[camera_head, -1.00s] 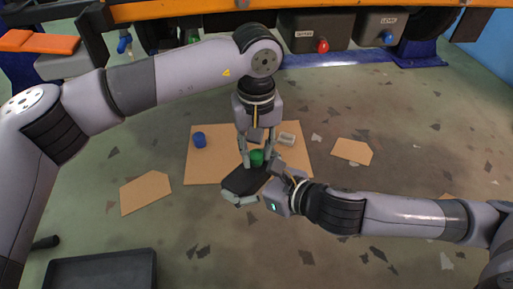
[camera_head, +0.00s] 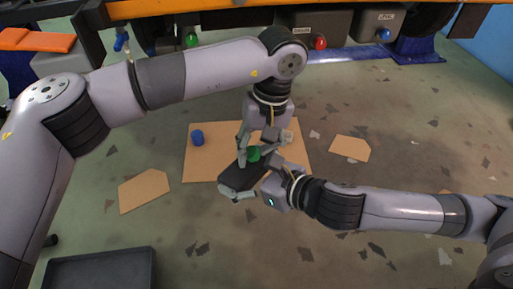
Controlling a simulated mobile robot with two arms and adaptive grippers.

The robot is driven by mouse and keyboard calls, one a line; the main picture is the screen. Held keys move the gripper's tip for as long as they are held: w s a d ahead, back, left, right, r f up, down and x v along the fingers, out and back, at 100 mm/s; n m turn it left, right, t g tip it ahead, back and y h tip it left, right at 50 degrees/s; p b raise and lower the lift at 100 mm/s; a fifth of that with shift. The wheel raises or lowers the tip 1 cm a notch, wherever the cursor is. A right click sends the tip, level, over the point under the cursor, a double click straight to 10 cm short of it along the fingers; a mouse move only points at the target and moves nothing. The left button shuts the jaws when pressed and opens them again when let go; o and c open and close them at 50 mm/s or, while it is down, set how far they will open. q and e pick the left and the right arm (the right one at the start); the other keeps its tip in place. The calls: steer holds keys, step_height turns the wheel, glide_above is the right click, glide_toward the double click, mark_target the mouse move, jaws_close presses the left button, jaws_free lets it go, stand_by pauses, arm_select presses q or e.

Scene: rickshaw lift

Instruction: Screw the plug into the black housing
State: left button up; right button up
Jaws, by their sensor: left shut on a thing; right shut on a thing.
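A green plug (camera_head: 253,154) stands at the top of the black housing (camera_head: 240,180), near its right part. I cannot tell how deep it sits. My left gripper (camera_head: 254,150) reaches down from above and is shut on the green plug. My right gripper (camera_head: 265,175) comes in from the right and is shut on the black housing, holding it above the cardboard's front edge. Fingers partly hide the plug and the housing's right end.
A blue plug (camera_head: 197,138) stands on the cardboard sheet (camera_head: 215,165). A pale part (camera_head: 287,136) lies behind my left gripper. Smaller cardboard pieces lie left (camera_head: 144,190) and right (camera_head: 350,148). A dark tray (camera_head: 100,270) is at the front left. An orange beam (camera_head: 180,8) crosses the back.

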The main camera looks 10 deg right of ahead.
arm_select(q)
steer(key=shift+d+f+y, duration=0.15)
steer(key=shift+f+y, duration=0.05)
steer(key=shift+y, duration=0.5)
steer(key=shift+d+f+y, duration=0.15)
steer(key=shift+f+y, duration=0.05)
steer(key=shift+y, duration=0.5)
steer(key=shift+c, duration=0.9)
arm_select(e)
steer(key=shift+a+r, duration=0.15)
steer(key=shift+r, duration=0.1)
arm_select(q)
steer(key=o, duration=0.4)
arm_select(e)
steer(key=c, duration=0.7)
arm_select(q)
steer(key=o, duration=0.7)
arm_select(e)
steer(key=shift+o, duration=0.2)
arm_select(q)
steer(key=shift+a, duration=0.1)
arm_select(e)
steer(key=shift+f, duration=0.1)
arm_select(q)
steer(key=shift+r, duration=0.1)
steer(key=shift+w+r, duration=0.1)
steer(key=shift+r, duration=2.15)
arm_select(e)
steer(key=shift+f, duration=0.1)
